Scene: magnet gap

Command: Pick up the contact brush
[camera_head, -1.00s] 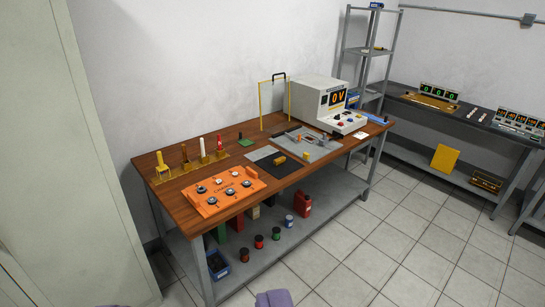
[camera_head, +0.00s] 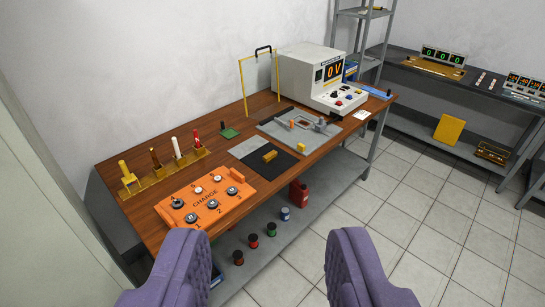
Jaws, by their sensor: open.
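My gripper (camera_head: 266,238) shows as two purple fingers at the bottom of the view. They are wide apart with nothing between them, in front of the workbench (camera_head: 290,173). I cannot tell for sure which object is the contact brush. A small yellow block-like piece (camera_head: 270,156) lies on a black mat (camera_head: 284,165). Several upright handled tools stand in a yellow rack at the back left: a yellow one (camera_head: 126,172), a brown one (camera_head: 155,159), a white one (camera_head: 176,148) and a red one (camera_head: 195,135). All are well beyond my fingers.
An orange panel (camera_head: 227,204) marked CHARGE lies at the bench's near left. A grey plate (camera_head: 275,128) with small parts lies right of the mat. A yellow frame (camera_head: 242,82) and a meter box reading 0 V (camera_head: 297,70) stand behind. Tiled floor (camera_head: 411,222) at right is clear.

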